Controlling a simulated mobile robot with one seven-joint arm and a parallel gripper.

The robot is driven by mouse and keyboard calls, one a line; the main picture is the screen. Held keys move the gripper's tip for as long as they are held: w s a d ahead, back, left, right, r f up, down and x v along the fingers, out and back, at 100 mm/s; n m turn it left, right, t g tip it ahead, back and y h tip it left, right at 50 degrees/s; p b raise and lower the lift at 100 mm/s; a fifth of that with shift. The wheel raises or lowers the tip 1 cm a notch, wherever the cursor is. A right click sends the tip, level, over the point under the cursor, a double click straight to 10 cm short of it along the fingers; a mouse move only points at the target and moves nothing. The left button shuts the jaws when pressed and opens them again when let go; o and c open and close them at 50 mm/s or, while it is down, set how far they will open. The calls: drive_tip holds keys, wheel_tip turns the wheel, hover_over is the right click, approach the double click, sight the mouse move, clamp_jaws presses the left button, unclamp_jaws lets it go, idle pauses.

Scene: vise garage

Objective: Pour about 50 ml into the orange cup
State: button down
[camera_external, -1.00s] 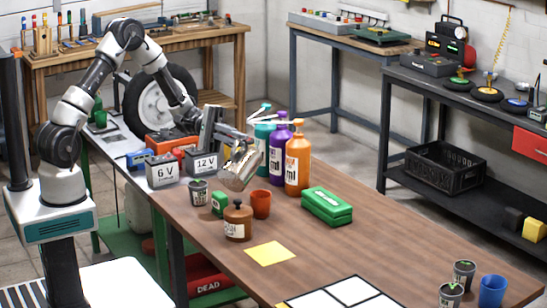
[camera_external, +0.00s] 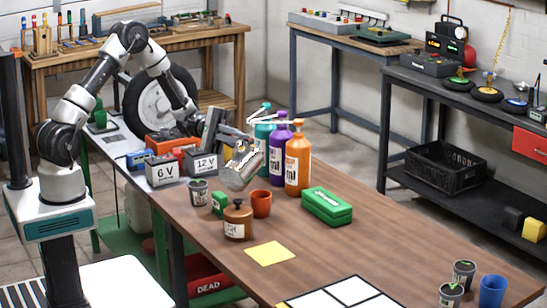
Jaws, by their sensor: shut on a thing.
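The orange cup (camera_external: 261,204) stands upright on the brown table, just behind the brown lidded jar. My gripper (camera_external: 236,147) is shut on a silvery metal container (camera_external: 239,172) with a pale label. The container is held in the air above and a little left of the orange cup, tilted. Which way its mouth points and whether any liquid flows are too small to tell. The inside of the orange cup is not clear in this view.
Purple (camera_external: 279,155) and orange pump bottles (camera_external: 298,166) stand just right of the container, a teal one behind. The table's front middle holds a yellow sheet (camera_external: 269,253).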

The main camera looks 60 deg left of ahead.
drive_tip(key=shift+w+a+f+n, duration=0.1)
drive_tip(key=shift+w+a+n, duration=0.05)
drive_tip(key=shift+w+n, duration=0.2)
drive_tip(key=shift+s+d, duration=0.3)
idle(0.4)
drive_tip(key=shift+w+a+f+n, duration=0.1)
drive_tip(key=shift+w+n, duration=0.1)
drive_tip(key=shift+n, duration=0.05)
idle(0.4)
drive_tip(key=shift+s+f+n+h, duration=0.15)
drive_tip(key=shift+n+h, duration=0.15)
idle(0.6)
drive_tip(key=shift+w+a+f+n, duration=0.15)
drive_tip(key=shift+w+f+n, duration=0.1)
drive_tip(key=shift+n, duration=0.15)
idle(0.7)
